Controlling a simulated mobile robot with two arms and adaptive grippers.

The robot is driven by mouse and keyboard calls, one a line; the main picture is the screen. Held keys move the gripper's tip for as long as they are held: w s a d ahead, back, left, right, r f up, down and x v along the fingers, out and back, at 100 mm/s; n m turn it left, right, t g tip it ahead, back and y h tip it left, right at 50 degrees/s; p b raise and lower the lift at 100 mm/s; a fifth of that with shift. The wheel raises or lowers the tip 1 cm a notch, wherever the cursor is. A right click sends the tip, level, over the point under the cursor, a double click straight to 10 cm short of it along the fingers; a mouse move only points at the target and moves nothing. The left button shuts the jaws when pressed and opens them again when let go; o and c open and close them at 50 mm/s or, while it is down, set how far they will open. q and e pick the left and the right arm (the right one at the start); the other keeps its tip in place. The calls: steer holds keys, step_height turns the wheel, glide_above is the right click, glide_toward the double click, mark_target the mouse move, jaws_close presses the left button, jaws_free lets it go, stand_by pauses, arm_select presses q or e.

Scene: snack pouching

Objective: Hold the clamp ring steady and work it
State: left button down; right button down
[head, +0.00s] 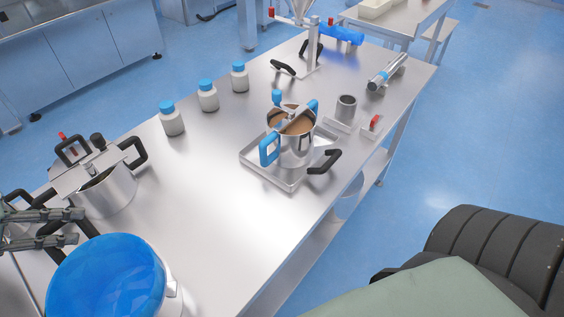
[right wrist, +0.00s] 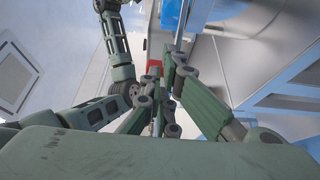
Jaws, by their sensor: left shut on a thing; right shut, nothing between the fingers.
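A steel pot (head: 108,195) with black handles and a bracket across its top stands at the left of the bench in the head view. My left gripper (head: 78,227) comes in from the left edge, at the near side of this pot, its fingers about a black handle (head: 57,251) there. The exact grip is partly hidden. I cannot pick out the clamp ring for certain. My right gripper (right wrist: 157,85) shows in the right wrist view with its fingers closed and empty, in front of a small red part (right wrist: 154,68). The head view does not show it.
A blue-lidded container (head: 105,280) stands close in front of the left pot. A blue-handled pot (head: 296,148) sits on a steel tray (head: 258,168). Several blue-capped bottles (head: 208,98) line the back edge. The bench (head: 215,205) between is clear.

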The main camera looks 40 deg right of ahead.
steer(key=w+d+n+g+y, duration=0.3)
steer(key=d+n+g+y, duration=0.3)
steer(key=d+n+g, duration=1.2)
steer(key=w+d+f+m+t+h, duration=0.1)
steer(key=d+f+m+t+h, duration=0.1)
steer(key=d+f+m+t, duration=0.2)
steer(key=w+d+f+m+t+h, duration=0.1)
steer(key=d+f+m+t, duration=0.3)
steer(key=f+m+t, duration=0.4)
steer(key=shift+w+f+m+t+h, duration=0.25)
steer(key=shift+f+t+h, duration=0.2)
steer(key=shift+t+h, duration=0.35)
steer(key=shift+y, duration=0.3)
